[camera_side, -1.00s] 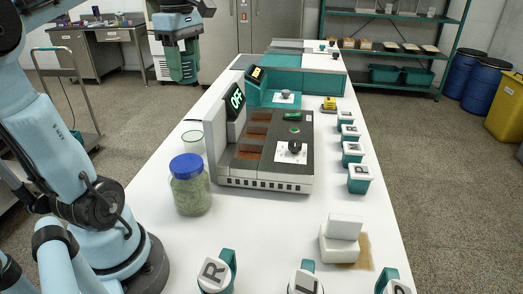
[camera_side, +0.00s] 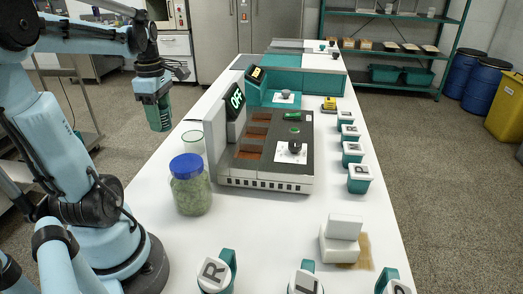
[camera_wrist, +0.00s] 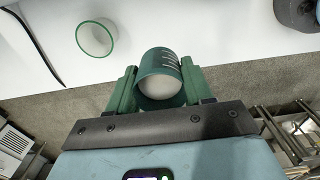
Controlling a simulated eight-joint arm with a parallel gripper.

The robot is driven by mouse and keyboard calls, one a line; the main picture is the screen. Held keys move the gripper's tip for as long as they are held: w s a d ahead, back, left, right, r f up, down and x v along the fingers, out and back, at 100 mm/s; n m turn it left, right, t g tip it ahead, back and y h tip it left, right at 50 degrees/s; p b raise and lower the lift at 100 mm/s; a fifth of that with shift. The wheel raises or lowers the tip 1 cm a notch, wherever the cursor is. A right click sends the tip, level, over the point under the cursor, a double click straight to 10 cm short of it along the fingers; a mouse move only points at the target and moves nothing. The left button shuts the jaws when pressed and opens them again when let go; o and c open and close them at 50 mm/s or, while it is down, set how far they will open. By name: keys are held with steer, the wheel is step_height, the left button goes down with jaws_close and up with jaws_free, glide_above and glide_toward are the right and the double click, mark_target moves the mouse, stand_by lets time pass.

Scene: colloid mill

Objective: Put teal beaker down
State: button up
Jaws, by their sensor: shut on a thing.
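My gripper (camera_side: 154,93) is shut on the teal beaker (camera_side: 158,116) and holds it up off the left edge of the white table. In the wrist view the beaker (camera_wrist: 160,70) is clamped between the two green fingers of my gripper (camera_wrist: 160,82), with a pale inside and white marks on its wall. Over the side view's floor it hangs slightly tilted, apart from the table. I cannot tell its exact height.
A clear glass with a green rim (camera_side: 192,141) and a blue-lidded jar (camera_side: 190,185) stand near the table's left edge. The mill (camera_side: 265,155), its display reading OFF, stands beside them. Several lettered teal cups line the right side. Bare white table (camera_side: 150,225) shows in front of the jar.

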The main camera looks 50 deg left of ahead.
steer(key=shift+f, duration=7.45)
steer(key=shift+f, duration=0.1)
steer(key=o, duration=1)
steer(key=shift+o, duration=0.2)
step_height(320, 180, up, 12)
steer(key=shift+r, duration=0.1)
